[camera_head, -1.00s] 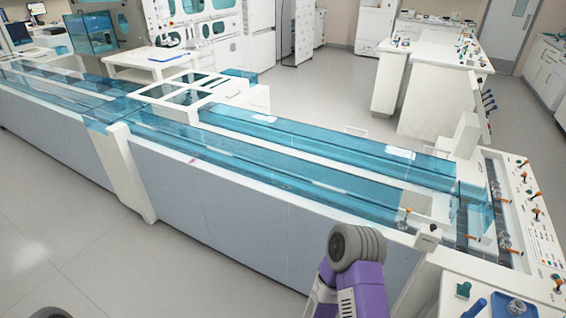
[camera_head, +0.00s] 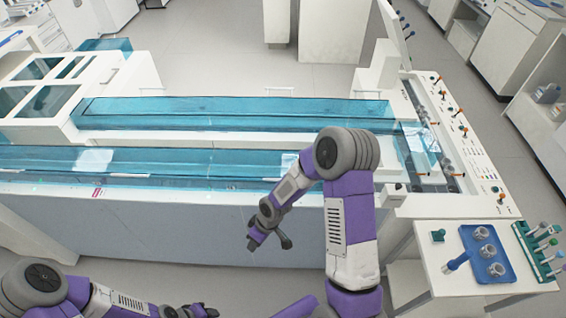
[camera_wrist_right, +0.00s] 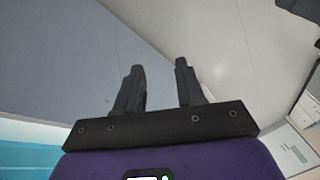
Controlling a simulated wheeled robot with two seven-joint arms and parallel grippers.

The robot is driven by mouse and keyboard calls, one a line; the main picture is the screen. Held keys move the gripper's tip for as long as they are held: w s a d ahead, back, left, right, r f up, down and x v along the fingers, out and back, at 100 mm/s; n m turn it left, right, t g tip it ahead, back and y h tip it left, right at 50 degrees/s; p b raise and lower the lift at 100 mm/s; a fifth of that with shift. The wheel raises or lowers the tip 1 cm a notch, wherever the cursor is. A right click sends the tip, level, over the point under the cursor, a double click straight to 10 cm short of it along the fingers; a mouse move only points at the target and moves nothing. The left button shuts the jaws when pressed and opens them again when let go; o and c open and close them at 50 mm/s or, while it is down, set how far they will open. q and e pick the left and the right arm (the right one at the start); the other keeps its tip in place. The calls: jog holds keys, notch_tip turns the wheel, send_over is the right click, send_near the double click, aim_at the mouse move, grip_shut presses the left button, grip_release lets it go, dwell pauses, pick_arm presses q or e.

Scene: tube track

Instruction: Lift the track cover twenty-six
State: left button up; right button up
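Translucent blue track covers lie along the white track. The rear cover (camera_head: 230,112) is a long strip, and the front cover (camera_head: 215,163) runs parallel to it, nearer to me. I cannot read a number on either, so I cannot tell which is twenty-six. My right gripper (camera_head: 268,240) hangs in front of the track's grey side, apart from the covers. In the right wrist view its two dark fingers (camera_wrist_right: 158,72) stand apart with nothing between them. My left gripper (camera_head: 190,311) is low at the bottom edge, partly cut off; its fingers are unclear.
A control panel (camera_head: 470,150) with orange-handled parts is at the track's right end. A side table holds a blue tray (camera_head: 484,255) and a green tube rack (camera_head: 540,250). A white unit with dark windows (camera_head: 40,101) stands at the left. Floor is open behind.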

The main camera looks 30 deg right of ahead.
jog(key=w+d+r+n+h+p, duration=0.2)
jog(key=w+d+r+n, duration=0.15)
jog(key=d+r, duration=0.5)
jog(key=w+d+r+n+h+p, duration=0.25)
jog(key=w+d+r, duration=0.3)
jog(key=r, duration=0.65)
pick_arm(q)
notch_tip(320, 180, up, 5)
jog(key=shift+b, duration=0.55)
pick_arm(e)
jog(key=shift+t, duration=0.4)
jog(key=f, duration=0.7)
jog(key=shift+w+d, duration=0.4)
jog(key=shift+c, duration=0.5)
grip_shut()
